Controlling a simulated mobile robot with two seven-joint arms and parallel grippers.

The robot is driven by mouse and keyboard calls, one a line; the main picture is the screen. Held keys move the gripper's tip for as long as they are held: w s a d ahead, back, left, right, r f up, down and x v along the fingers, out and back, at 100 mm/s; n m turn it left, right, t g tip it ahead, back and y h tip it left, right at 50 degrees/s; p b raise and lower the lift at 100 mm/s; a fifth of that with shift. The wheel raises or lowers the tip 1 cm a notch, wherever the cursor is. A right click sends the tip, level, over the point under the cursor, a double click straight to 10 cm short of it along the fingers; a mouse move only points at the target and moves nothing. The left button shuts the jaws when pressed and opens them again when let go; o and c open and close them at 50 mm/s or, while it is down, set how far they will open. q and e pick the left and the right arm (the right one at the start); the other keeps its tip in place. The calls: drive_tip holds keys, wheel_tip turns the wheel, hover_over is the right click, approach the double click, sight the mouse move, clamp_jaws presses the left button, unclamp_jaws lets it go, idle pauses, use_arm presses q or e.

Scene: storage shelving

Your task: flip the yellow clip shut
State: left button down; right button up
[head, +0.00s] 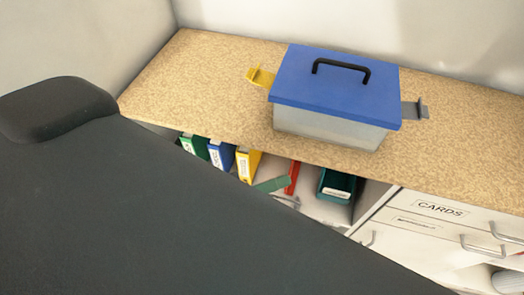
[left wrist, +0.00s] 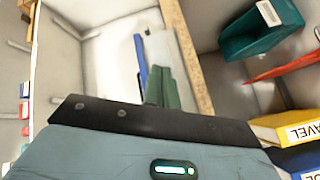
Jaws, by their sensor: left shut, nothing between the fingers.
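A storage box with a clear body (head: 325,130) and a blue lid (head: 335,80) with a black handle stands on the speckled counter. The yellow clip (head: 261,77) sticks outward from its left side, swung away from the wall. My left gripper (head: 272,184) shows only as a small greenish piece in front of the shelf opening, below the counter edge and apart from the clip. In the left wrist view its green fingers (left wrist: 163,88) are together and empty, with the blue lid edge (left wrist: 140,58) behind them. The clip is not discernible there. My right gripper is not seen.
A grey clip (head: 414,110) sticks out from the box's right side. Below the counter (head: 200,75) are binders (head: 220,155), a red item (head: 292,177), a teal bin (head: 336,185) and drawers (head: 440,210). The counter left of the box is clear. My dark body fills the lower left.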

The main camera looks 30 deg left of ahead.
use_arm(q)
drive_tip(key=s+f+m+g+y, duration=0.1)
drive_tip(key=s+f+m+g, duration=0.2)
drive_tip(key=f, duration=0.6)
drive_tip(key=shift+s+m+g+y, duration=0.3)
drive_tip(key=shift+s+g+y, duration=0.1)
drive_tip(key=shift+s+g, duration=0.35)
drive_tip(key=shift+w+a, duration=0.1)
